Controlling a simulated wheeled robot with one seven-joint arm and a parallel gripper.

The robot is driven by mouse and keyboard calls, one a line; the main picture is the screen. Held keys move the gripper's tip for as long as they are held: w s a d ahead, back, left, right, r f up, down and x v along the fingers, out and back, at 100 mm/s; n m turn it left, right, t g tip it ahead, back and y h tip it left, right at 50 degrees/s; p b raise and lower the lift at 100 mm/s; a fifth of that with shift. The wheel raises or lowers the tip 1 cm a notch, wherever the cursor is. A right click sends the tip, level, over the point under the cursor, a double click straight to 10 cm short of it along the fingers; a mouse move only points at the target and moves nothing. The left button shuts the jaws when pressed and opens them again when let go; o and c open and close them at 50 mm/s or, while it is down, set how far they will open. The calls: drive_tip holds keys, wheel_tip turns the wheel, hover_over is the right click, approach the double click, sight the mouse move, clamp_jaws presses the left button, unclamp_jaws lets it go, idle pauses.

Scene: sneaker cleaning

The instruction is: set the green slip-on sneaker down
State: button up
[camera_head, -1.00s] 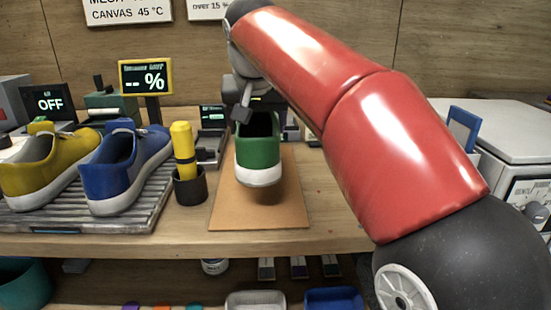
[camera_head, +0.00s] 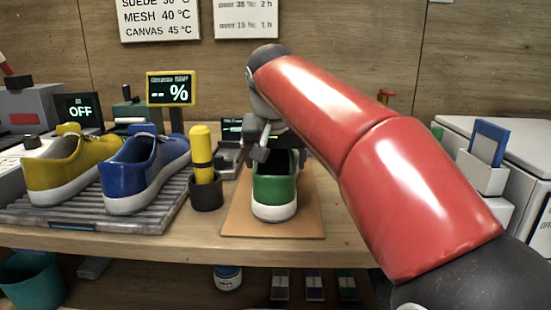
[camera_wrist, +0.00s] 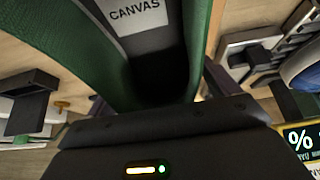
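The green slip-on sneaker (camera_head: 274,190) has a white sole and sits upright on the brown board (camera_head: 310,222), its sole appearing to touch it. My gripper (camera_head: 262,143) is at the far end of the sneaker, partly hidden by the sneaker and my red arm. In the wrist view the sneaker's green side walls (camera_wrist: 62,52) and its dark inside with a CANVAS label fill the top. My gripper's fingers lie against both sides of it, so the gripper looks shut on the sneaker.
A blue sneaker (camera_head: 146,172) and a yellow sneaker (camera_head: 70,166) stand on a ribbed grey rack (camera_head: 62,215) at left. A yellow-handled tool stands in a dark cup (camera_head: 206,192) just left of the board. A white box-shaped unit (camera_head: 393,128) is at right.

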drive_tip(key=shift+o, duration=0.9)
drive_tip(key=shift+r, duration=0.3)
drive_tip(key=p+v, duration=0.2)
drive_tip(key=v, duration=0.9)
drive_tip(key=shift+s+r+p, duration=0.25)
drive_tip(key=shift+r+p, duration=0.05)
drive_tip(key=shift+p, duration=0.05)
